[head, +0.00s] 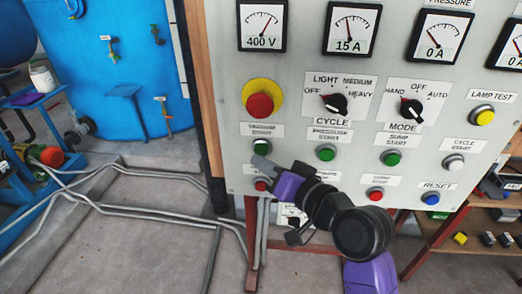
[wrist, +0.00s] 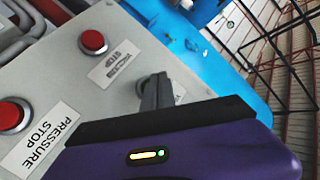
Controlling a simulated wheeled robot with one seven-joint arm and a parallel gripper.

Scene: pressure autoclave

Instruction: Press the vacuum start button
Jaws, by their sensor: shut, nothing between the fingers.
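The vacuum start button is a small green button (head: 262,144) on the grey control panel (head: 300,110) in the head view, under a label that is hard to read. My gripper (head: 259,163) is shut and empty, its fingertips at the panel just below the green button in that view.
A red button (head: 261,185) sits below, and the red vacuum stop button (wrist: 93,42) shows in the wrist view. The green pressure start button (head: 326,153) is to the right. A red and yellow emergency button (head: 260,104) is above. Pipes (head: 150,212) run along the floor.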

